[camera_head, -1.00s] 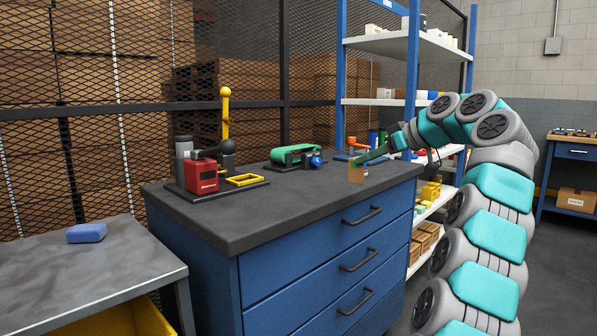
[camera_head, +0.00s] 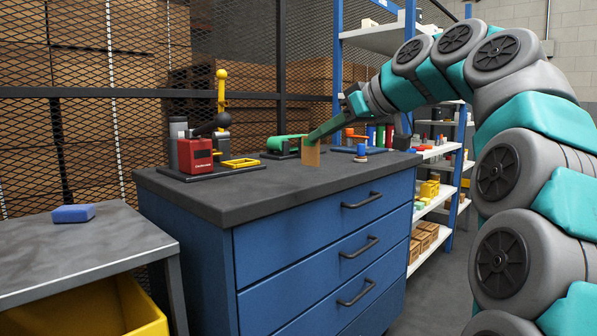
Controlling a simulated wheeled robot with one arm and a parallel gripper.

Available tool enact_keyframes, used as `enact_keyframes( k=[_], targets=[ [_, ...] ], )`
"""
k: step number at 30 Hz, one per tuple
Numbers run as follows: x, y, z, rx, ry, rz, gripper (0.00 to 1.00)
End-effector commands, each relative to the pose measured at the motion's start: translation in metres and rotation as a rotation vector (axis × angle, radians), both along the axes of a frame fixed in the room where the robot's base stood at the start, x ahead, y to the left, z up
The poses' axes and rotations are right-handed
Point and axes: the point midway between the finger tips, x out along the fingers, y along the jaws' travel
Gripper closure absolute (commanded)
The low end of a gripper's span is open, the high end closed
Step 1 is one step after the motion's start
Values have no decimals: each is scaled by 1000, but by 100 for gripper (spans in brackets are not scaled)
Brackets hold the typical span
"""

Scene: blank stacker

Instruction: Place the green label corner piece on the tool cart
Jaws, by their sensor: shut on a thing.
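My gripper (camera_head: 315,137) is shut on a small flat brown piece (camera_head: 311,153). The piece hangs upright below the green fingers, in front of the belt machine. No green label can be made out on it at this size, and whether it just clears the dark worktop cannot be told. A low grey metal-topped stand (camera_head: 90,245), which may be the tool cart, is at the left. A blue block (camera_head: 73,214) lies on its top. A blue drawer cabinet (camera_head: 290,262) with a dark worktop (camera_head: 245,203) stands in the middle.
A red device (camera_head: 195,155) with a yellow lever and a yellow frame (camera_head: 240,163) occupy the worktop's left rear. A green belt machine (camera_head: 280,145) stands behind. A yellow bin (camera_head: 120,305) sits under the stand. The stand's front top is clear.

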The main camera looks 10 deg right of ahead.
Motion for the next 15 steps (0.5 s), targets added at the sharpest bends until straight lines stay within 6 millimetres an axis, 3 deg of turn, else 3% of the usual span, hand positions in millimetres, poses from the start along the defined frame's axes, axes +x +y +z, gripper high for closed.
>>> enact_keyframes(
  k=[3,8,15],
  targets=[
    [-13,10,-5,-9,-3,-6,100],
    [-16,15,-7,-14,-1,-13,100],
    [15,16,-12,-13,5,-14,100]
  ],
)
